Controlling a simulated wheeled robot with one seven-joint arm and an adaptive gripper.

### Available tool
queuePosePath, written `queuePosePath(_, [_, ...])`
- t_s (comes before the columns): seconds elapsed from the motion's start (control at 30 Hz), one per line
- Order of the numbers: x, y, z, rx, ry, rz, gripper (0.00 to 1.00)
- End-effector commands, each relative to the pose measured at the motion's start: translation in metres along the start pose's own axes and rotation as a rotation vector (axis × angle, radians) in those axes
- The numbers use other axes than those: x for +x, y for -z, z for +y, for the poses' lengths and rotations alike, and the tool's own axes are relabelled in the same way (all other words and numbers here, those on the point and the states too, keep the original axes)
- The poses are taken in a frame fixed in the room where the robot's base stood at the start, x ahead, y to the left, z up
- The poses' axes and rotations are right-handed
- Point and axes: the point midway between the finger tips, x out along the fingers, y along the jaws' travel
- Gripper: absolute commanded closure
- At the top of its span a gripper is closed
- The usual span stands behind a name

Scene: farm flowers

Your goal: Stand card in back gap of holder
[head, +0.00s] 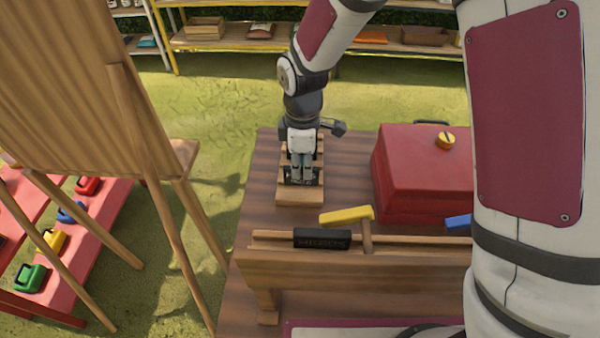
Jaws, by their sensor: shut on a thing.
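The wooden holder (300,198) stands on the brown table, near its far left part. Its slats and front block show around and below my gripper. My gripper (301,180) points down over the holder, its fingertips at or just above the holder's middle. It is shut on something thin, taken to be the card.
A red box (415,180) with a yellow knob stands to the right. A wooden rail (400,240) in front bears a black block (322,238) and a yellow-headed mallet (346,215). A wooden easel (80,110) stands left, beyond a strip of grass.

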Motion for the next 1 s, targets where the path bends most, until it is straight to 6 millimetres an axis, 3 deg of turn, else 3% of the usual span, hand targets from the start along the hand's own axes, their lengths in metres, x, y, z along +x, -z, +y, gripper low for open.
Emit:
queuePosePath(0.1, [0.004, 0.006, 0.005, 0.0, 0.001, 0.0, 1.0])
queuePosePath(0.33, [0.035, 0.005, 0.004, 0.001, 0.002, -0.001, 1.0])
queuePosePath(0.7, [0.039, 0.005, 0.005, 0.0, 0.0, 0.0, 1.0])
queuePosePath(0.73, [0.04, 0.005, 0.005, 0.0, -0.001, 0.001, 0.85])
queuePosePath(0.8, [0.039, 0.005, 0.005, 0.001, -0.001, 0.001, 0.69])
queuePosePath(1.0, [0.039, 0.005, 0.005, 0.001, -0.001, 0.001, 0.67])
